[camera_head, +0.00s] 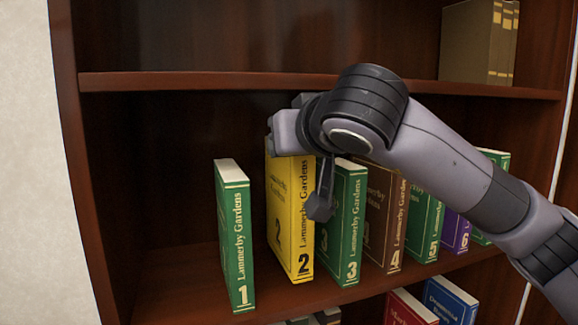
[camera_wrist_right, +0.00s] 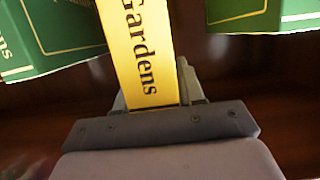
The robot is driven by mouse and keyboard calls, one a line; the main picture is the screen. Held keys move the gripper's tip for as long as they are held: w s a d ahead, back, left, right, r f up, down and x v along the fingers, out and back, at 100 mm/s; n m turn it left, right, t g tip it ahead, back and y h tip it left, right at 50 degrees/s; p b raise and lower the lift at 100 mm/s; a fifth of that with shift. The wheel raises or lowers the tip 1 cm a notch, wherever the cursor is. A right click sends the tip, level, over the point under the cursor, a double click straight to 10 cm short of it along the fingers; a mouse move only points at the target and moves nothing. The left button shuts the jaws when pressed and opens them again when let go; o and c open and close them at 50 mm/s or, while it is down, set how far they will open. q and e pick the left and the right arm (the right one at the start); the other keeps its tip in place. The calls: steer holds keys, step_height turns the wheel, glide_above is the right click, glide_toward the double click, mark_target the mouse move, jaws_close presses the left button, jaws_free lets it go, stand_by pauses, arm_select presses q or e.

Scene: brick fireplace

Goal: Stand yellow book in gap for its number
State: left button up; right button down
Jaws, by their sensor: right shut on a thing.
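The yellow book (camera_head: 285,220), numbered 2, stands upright on the middle shelf, between green book 1 (camera_head: 235,240) and green book 3 (camera_head: 345,225). My right gripper (camera_head: 290,135) reaches in from the right and is shut on the top of the yellow book. In the wrist view the yellow spine (camera_wrist_right: 140,50) runs up from between the fingers of the right gripper (camera_wrist_right: 155,95). A gap shows between the yellow book and book 1; book 3 is close on its other side. I cannot tell whether its bottom rests on the shelf. My left gripper is out of view.
Brown book 4 (camera_head: 386,215), green book 5 (camera_head: 425,225) and purple book 6 (camera_head: 457,232) continue rightward, partly behind my arm. The upper shelf board (camera_head: 200,81) runs just above my gripper. Red (camera_head: 410,308) and blue (camera_head: 450,300) books stand on the shelf below.

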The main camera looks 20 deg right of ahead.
mark_target(289, 166)
steer(key=shift+w+r, duration=0.1)
steer(key=shift+w, duration=0.2)
step_height(289, 166, down, 3)
steer(key=shift+r+b, duration=0.1)
steer(key=shift+b, duration=0.5)
steer(key=shift+f, duration=0.35)
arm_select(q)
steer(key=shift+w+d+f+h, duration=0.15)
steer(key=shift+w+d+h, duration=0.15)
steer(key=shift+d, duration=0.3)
arm_select(e)
steer(key=c, duration=0.7)
jaws_free()
steer(key=shift+f, duration=0.15)
